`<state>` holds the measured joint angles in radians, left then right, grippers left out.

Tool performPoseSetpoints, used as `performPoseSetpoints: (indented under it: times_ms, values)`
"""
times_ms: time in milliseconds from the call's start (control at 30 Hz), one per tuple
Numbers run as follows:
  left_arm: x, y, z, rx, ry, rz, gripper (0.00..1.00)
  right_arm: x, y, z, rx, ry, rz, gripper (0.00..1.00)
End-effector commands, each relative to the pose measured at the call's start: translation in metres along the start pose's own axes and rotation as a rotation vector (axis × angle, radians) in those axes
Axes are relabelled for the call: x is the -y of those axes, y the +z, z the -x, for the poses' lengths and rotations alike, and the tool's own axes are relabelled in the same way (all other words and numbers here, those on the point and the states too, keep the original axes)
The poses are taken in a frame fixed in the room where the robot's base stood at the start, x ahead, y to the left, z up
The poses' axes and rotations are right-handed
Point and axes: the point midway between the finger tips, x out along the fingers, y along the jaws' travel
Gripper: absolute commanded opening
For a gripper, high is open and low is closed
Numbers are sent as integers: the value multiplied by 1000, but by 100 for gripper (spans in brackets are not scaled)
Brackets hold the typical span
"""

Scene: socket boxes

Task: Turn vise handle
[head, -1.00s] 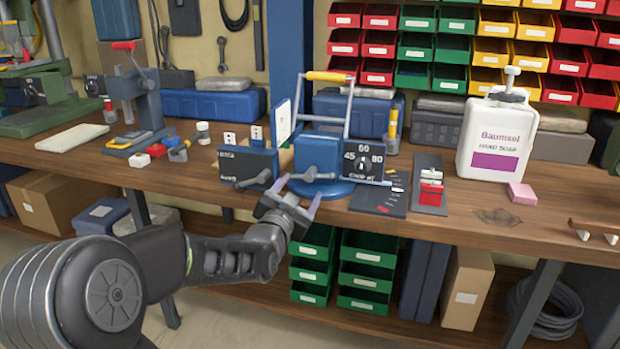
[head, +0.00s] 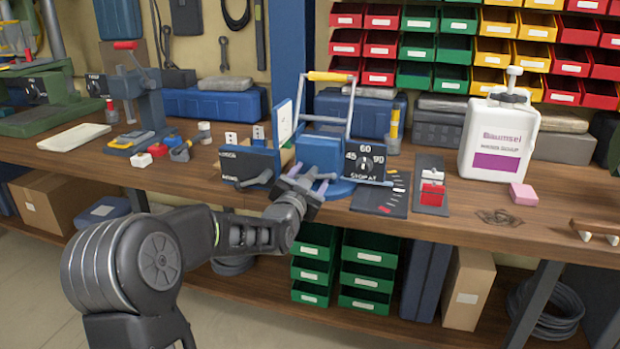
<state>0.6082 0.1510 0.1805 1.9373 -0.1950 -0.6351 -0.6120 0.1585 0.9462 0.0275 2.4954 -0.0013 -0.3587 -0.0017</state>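The blue vise (head: 319,152) stands on a round blue base near the front edge of the workbench. My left gripper (head: 309,177) is in front of the vise, with its two fingers apart and pointing at the vise front. The grey vise handle is largely hidden behind the fingers, and I cannot tell whether they touch it. A second grey lever (head: 256,179) shows on the dark box (head: 245,163) left of the vise. My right gripper is not in view.
Right of the vise are a black dial panel (head: 365,163), a dark plate (head: 383,197), a red block (head: 432,194) and a white bottle (head: 498,140). Green drawers (head: 367,270) sit under the bench.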

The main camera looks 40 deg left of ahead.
Motion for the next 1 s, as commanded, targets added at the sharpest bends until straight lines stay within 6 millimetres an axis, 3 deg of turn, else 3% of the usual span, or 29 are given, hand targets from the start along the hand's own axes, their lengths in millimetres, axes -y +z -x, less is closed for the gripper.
performPoseSetpoints:
  times_ms: [667, 1000]
  values:
    - [0, 0, 0, 1, 0, 0, 1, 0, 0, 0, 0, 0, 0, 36]
    - [0, 1, 0, 1, 0, 0, 0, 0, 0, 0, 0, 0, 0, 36]
